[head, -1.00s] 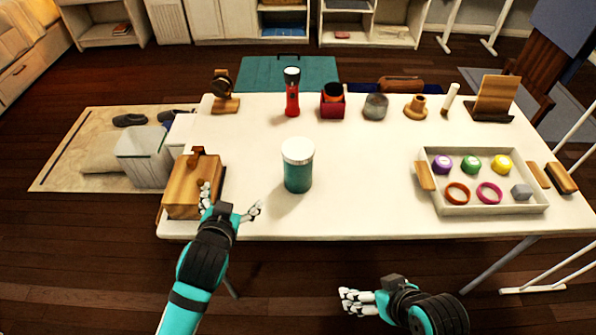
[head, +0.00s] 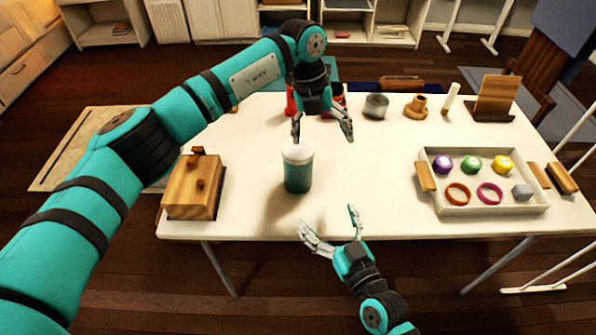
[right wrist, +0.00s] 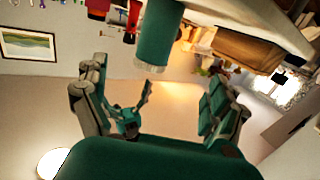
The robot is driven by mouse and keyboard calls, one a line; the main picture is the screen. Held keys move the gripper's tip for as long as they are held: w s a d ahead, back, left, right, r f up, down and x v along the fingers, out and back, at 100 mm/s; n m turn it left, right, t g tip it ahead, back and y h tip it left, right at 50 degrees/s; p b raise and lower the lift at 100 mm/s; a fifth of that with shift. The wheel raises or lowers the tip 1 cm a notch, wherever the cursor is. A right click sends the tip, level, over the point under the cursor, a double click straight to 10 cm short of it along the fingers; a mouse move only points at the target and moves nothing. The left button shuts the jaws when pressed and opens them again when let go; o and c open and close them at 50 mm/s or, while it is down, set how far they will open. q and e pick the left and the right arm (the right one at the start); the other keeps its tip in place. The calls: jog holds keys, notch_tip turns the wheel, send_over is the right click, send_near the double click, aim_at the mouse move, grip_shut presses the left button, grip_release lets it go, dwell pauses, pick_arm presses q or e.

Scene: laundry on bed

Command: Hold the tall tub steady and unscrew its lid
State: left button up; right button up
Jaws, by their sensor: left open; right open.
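The tall tub (head: 297,180) has a teal body and a white lid (head: 297,152). It stands upright on the white table, left of centre, with the lid on. My left gripper (head: 322,128) is open above and behind the tub, fingers pointing down; one finger overlaps the lid's far edge in the head view, and I cannot tell if they touch. My right gripper (head: 328,219) is open and empty at the table's front edge, in front of and right of the tub. The right wrist view shows the tub (right wrist: 165,35) upside down, beyond the spread fingers (right wrist: 155,95).
A wooden box (head: 193,186) stands left of the tub. A grey tray (head: 484,209) with coloured lids and rings lies at the right. A grey jar (head: 376,106) and a wooden stand (head: 416,106) are at the back. The table between tub and tray is clear.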

aim_at(298, 169)
pick_arm(q)
jog(key=a, duration=0.1)
jog(key=w+a+r+y, duration=0.1)
jog(key=a, duration=0.1)
jog(key=a+r+n+y, duration=0.1)
jog(key=shift+w+a+r, duration=0.15)
jog(key=shift+w+a, duration=0.2)
jog(key=shift+a, duration=0.05)
jog(key=shift+a+r+y, duration=0.15)
jog(key=shift+a+y, duration=0.1)
jog(key=shift+y, duration=0.05)
pick_arm(e)
jog(key=shift+t, duration=0.4)
jog(key=x, duration=1.7)
jog(key=shift+w+d+r, duration=0.15)
jog(key=shift+w+r, duration=0.1)
jog(key=shift+w, duration=0.1)
